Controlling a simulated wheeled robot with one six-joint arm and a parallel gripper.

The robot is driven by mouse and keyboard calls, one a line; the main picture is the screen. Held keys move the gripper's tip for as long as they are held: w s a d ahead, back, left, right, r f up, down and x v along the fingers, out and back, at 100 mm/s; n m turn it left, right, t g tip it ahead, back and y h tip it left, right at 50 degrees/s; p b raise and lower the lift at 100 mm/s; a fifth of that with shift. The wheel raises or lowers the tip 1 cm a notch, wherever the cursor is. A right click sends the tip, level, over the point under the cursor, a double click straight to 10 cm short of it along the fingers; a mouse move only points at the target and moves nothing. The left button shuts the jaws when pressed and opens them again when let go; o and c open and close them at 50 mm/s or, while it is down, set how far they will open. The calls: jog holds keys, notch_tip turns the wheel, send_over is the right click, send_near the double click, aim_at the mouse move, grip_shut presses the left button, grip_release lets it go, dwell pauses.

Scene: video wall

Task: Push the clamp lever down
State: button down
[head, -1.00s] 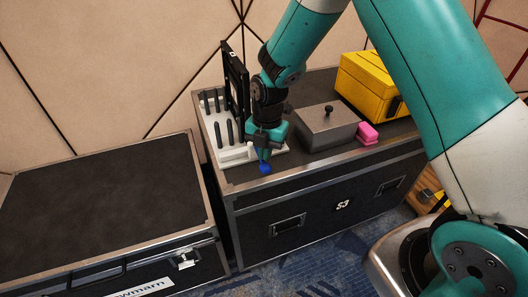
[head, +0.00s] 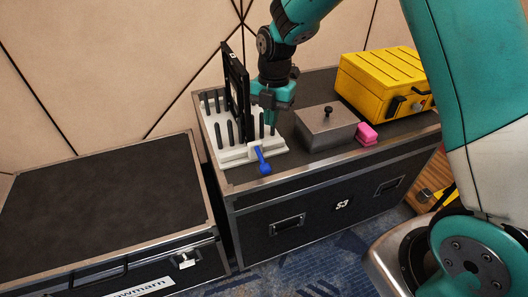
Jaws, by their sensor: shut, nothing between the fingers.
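The clamp lever (head: 262,160) is a blue handle with a rounded end. It sits at the front of a white base (head: 226,157) on the black flight case and slopes down toward the case's front edge, its end low near the case top. A black upright panel (head: 236,88) stands in the base among several dark pegs. My gripper (head: 271,122) is shut and empty, pointing down above the base's right part, behind the lever and apart from it. It hides part of the base's back.
A grey metal box (head: 326,128) with a black knob stands right of the base, close to my gripper. A pink block (head: 367,134) and a yellow case (head: 388,82) are farther right. A lower black case (head: 100,205) at left has a clear top.

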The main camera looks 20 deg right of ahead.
notch_tip(320, 180, up, 9)
jog(key=shift+w+d, duration=0.3)
dwell(0.4)
jog(key=s+a+r+m+y+p, duration=0.1)
jog(key=s+a+r+m, duration=0.1)
jog(key=s+m, duration=0.4)
jog(key=s+a+r+m+y+p, duration=0.1)
jog(key=s+a+r+m, duration=0.2)
jog(key=s+m, duration=0.4)
jog(key=s+a+r+m+y+p, duration=0.1)
jog(key=s+r+m, duration=0.4)
jog(key=s, duration=0.9)
jog(key=shift+s+a+m+t+p, duration=0.45)
jog(key=shift+a+m, duration=0.35)
jog(key=shift+m, duration=0.3)
